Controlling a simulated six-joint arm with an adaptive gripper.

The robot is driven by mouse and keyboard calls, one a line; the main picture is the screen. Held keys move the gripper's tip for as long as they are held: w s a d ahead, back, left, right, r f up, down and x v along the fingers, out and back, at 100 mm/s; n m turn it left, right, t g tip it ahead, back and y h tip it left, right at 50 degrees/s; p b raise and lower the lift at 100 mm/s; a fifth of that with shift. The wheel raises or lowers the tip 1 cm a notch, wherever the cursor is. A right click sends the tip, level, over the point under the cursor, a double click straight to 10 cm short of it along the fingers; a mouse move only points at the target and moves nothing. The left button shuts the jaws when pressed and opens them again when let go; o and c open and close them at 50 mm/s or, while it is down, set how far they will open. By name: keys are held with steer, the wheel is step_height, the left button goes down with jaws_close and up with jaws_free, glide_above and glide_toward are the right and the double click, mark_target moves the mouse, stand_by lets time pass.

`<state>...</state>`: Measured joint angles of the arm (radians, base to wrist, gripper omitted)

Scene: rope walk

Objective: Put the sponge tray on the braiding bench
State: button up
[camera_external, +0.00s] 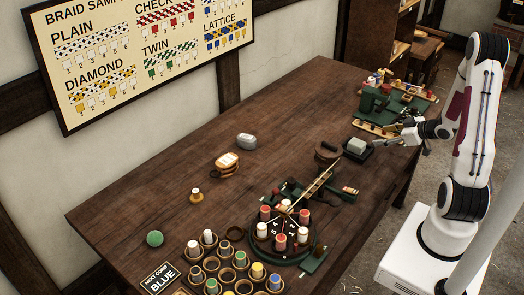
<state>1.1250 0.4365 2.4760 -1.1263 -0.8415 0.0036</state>
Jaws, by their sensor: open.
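The sponge tray is a small black tray (366,155) with a grey block-like sponge (357,146) in it. It appears to rest flat on the long dark wooden table, which I take as the braiding bench (300,115), near its right edge. My gripper (388,142) is open and low, just right of the tray, with its fingers pointing left towards it. It looks empty. I cannot tell whether a fingertip touches the tray's rim.
A dark curved wooden item (327,152) lies left of the tray. A green stand (380,102) with spools is behind it. A round braiding disk (283,236) with bobbins and a ring rack (226,275) are in front. The table's middle and far left are mostly clear.

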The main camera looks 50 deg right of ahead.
steer(key=w+a+r+m+g+h, duration=0.1)
steer(key=a+r+g+h, duration=0.1)
steer(key=a+r, duration=0.4)
steer(key=a+r+g+h, duration=0.1)
steer(key=a+r, duration=0.2)
steer(key=r, duration=0.5)
steer(key=s+a+r+y, duration=0.1)
steer(key=s+a, duration=0.3)
steer(key=a, duration=0.3)
steer(key=s+a+r+g+y, duration=0.1)
steer(key=s+a+r+y, duration=0.1)
steer(key=s+a, duration=0.3)
steer(key=s+a+r+g+y, duration=0.1)
steer(key=s+a, duration=0.3)
steer(key=a, duration=0.7)
steer(key=shift+s+r+y, duration=0.35)
steer(key=shift+r+y, duration=0.05)
steer(key=shift+r, duration=0.05)
